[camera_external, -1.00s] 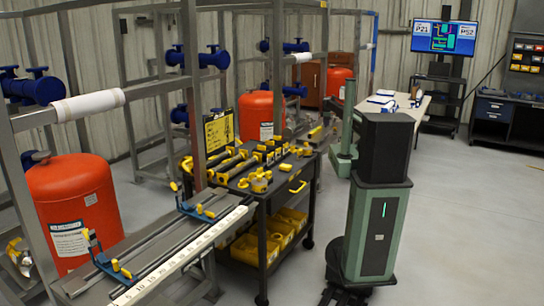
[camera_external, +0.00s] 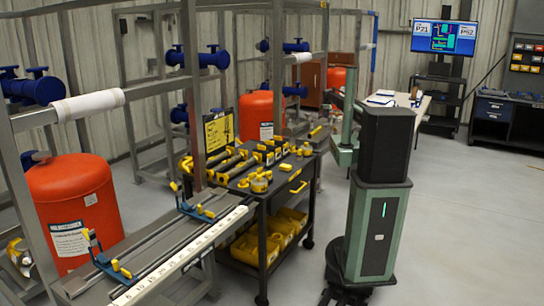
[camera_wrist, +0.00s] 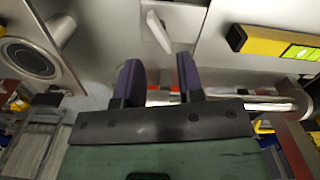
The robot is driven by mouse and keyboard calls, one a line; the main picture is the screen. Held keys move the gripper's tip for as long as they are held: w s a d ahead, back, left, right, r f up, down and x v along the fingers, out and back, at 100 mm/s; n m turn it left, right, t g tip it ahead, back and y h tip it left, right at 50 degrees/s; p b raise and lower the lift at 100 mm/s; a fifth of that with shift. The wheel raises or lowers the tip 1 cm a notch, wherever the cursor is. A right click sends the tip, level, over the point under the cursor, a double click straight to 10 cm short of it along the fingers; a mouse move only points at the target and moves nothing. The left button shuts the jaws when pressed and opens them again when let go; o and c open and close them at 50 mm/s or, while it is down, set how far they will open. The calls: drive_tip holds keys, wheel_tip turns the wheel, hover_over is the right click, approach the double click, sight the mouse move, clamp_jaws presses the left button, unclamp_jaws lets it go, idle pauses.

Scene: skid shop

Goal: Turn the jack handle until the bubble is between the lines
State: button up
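In the wrist view, my gripper (camera_wrist: 160,82) has its two dark fingers apart, with no object clearly held between them. A pale lever-like handle (camera_wrist: 157,32) shows just beyond the fingertips, apart from them; I cannot tell whether it is the jack handle. A yellow level (camera_wrist: 262,41) with a bright green vial (camera_wrist: 301,53) lies at the upper right. The bubble and its lines are too small to make out. In the external view, the gripper, jack handle and level cannot be made out.
A shiny metal bar (camera_wrist: 285,104) passes behind the fingers at the right. A round metal fitting (camera_wrist: 32,58) is at the left.

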drive_tip(key=m, duration=0.3)
drive_tip(key=shift+r, duration=0.25)
drive_tip(key=shift+m, duration=0.3)
drive_tip(key=m, duration=0.1)
drive_tip(key=m+p, duration=0.1)
drive_tip(key=m, duration=0.1)
drive_tip(key=shift+r, duration=0.4)
drive_tip(key=shift+m, duration=0.7)
drive_tip(key=s+d+m, duration=0.2)
drive_tip(key=s+d, duration=0.2)
drive_tip(key=s, duration=0.8)
drive_tip(key=s+d+m, duration=0.2)
drive_tip(key=s+d, duration=0.1)
drive_tip(key=s, duration=0.9)
drive_tip(key=s+d+m, duration=0.2)
drive_tip(key=s+d, duration=0.2)
drive_tip(key=s, duration=0.8)
drive_tip(key=shift+s+d+m, duration=0.15)
drive_tip(key=shift+d+m, duration=0.15)
